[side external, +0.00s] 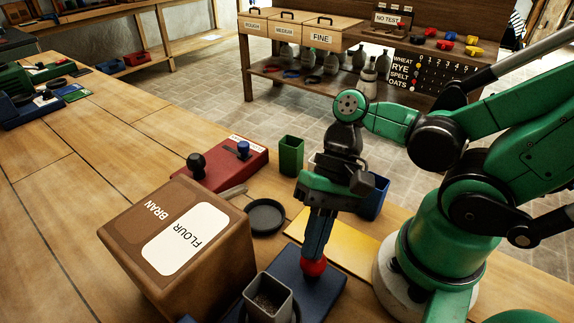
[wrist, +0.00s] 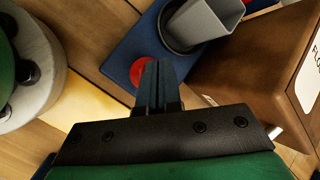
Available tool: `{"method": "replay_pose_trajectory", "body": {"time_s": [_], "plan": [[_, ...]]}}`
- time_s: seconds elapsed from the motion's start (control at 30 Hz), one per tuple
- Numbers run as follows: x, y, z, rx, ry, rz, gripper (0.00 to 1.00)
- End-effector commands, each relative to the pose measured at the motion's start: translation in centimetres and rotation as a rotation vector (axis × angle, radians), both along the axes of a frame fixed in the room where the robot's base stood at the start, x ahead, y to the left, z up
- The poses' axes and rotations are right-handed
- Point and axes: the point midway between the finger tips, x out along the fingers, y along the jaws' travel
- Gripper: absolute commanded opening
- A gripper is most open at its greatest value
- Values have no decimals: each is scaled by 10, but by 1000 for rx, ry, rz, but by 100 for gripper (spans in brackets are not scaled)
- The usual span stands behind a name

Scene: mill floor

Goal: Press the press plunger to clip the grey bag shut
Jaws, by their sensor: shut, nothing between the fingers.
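The press has a blue base plate (side external: 325,287) with a red round plunger (side external: 314,267) on it. My gripper (side external: 317,250) points straight down, its shut fingers over the plunger top; they touch it or nearly so. In the wrist view the fingertips (wrist: 159,66) partly cover the red plunger (wrist: 138,72), which shows mostly to their left. The grey bag (side external: 258,299) stands open at the top on the same blue base, in a dark round seat, left of the plunger. The bag also shows in the wrist view (wrist: 205,22). Nothing is between my fingers.
A large brown box (side external: 130,235) labelled bran and flour stands left of the press. Behind are a black dish (side external: 265,215), a red box (side external: 225,170) with knobs, a green bin (side external: 291,156) and a blue bin (side external: 374,195). A yellow board (side external: 345,247) lies beside my base.

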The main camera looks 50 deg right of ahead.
Motion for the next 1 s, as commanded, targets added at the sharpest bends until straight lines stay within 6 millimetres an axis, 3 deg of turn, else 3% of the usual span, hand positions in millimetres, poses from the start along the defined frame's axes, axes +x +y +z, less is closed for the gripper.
{"method": "replay_pose_trajectory", "body": {"time_s": [1.0], "plan": [[0,0,-13,-1,-1,0,0]]}}
